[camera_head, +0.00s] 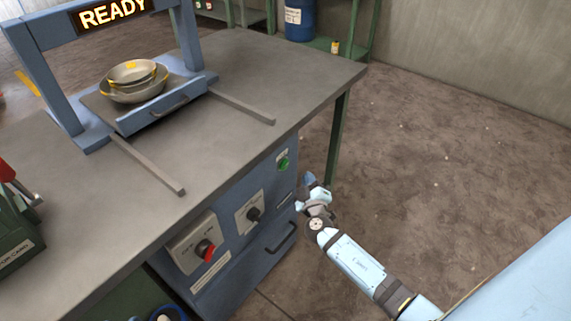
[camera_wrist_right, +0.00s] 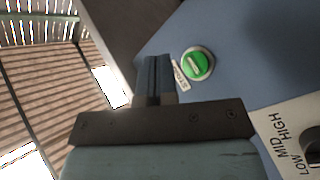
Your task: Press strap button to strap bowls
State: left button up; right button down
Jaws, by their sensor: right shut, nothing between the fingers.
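A green button (camera_head: 283,163) sits on the upper right of the blue control panel (camera_head: 230,210) under the table; it shows large in the right wrist view (camera_wrist_right: 198,65). A small label beside it is partly hidden by my fingers. My right gripper (camera_head: 309,180) is shut and empty, just right of the button in the head view. In the right wrist view its fingertips (camera_wrist_right: 154,62) are beside the button, with no clear contact. Stacked metal bowls (camera_head: 133,80) with yellow marks rest on the blue-edged tray of the strapping frame (camera_head: 58,75). My left gripper is not in view.
A sign (camera_head: 113,12) on the frame reads READY. A black knob (camera_head: 253,215) and a red knob (camera_head: 205,250) are on the panel, with a drawer handle (camera_head: 282,238) below. A green table leg (camera_head: 338,135) stands close behind my right gripper. The floor at right is clear.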

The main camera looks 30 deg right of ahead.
aim_at(285, 165)
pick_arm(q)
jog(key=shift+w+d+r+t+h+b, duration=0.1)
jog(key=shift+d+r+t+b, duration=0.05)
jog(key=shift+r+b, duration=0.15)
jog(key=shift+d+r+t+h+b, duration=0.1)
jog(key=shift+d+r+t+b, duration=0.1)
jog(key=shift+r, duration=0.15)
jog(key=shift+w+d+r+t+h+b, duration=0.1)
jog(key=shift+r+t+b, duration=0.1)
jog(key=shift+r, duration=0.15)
pick_arm(e)
jog(key=w, duration=0.1)
jog(key=w+a, duration=0.1)
jog(key=w, duration=0.2)
jog(key=shift+w+a, duration=0.1)
jog(key=shift+a, duration=0.3)
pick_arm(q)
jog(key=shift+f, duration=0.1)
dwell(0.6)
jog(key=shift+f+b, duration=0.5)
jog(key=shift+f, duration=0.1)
pick_arm(e)
jog(key=shift+w+a, duration=0.15)
jog(key=shift+w, duration=0.25)
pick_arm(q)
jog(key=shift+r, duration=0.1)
